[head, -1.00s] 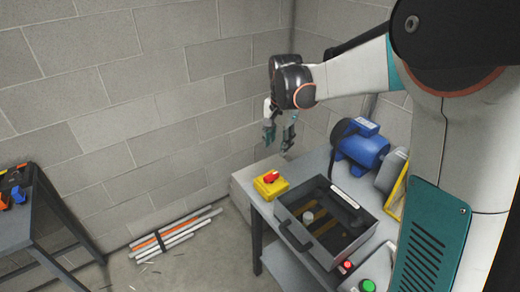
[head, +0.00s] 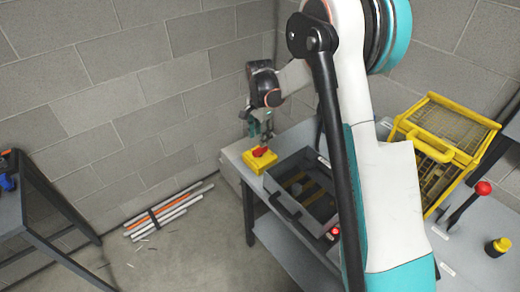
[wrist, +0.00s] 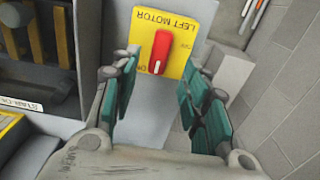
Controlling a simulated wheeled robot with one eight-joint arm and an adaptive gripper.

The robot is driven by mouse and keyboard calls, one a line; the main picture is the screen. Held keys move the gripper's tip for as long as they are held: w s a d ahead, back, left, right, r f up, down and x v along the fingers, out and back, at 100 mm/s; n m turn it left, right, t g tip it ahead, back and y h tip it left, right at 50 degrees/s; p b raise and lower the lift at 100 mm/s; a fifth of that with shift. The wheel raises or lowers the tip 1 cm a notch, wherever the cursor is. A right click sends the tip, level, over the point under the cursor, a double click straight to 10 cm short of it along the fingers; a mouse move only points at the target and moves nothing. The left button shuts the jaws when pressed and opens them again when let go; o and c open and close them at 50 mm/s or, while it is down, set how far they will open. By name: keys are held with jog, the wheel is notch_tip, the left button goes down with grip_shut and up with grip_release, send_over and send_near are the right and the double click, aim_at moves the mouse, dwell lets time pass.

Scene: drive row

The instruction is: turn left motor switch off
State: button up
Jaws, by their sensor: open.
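The left motor switch is a yellow box (head: 252,161) with a red rotary handle (head: 260,151), at the near left corner of the grey bench. In the wrist view the yellow face (wrist: 185,25) reads LEFT MOTOR, and the red handle (wrist: 160,52) lies nearly along the picture's vertical. My gripper (head: 260,137) points down just above the box. In the wrist view my gripper (wrist: 158,88) is open, its green-padded fingers to either side of the handle's lower end. I see no clear contact.
An open grey box (head: 285,202) stands on the bench right beside the switch. A yellow mesh cage (head: 440,135) and a red-knobbed lever (head: 482,188) are farther right. Bundled rods (head: 170,212) lie on the floor, and a dark table (head: 40,215) stands left. The block wall is close behind.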

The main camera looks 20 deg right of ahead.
aim_at(260, 149)
notch_tip(260, 149, down, 7)
jog(key=shift+r+b, duration=0.2)
jog(key=shift+b, duration=0.45)
grip_shut()
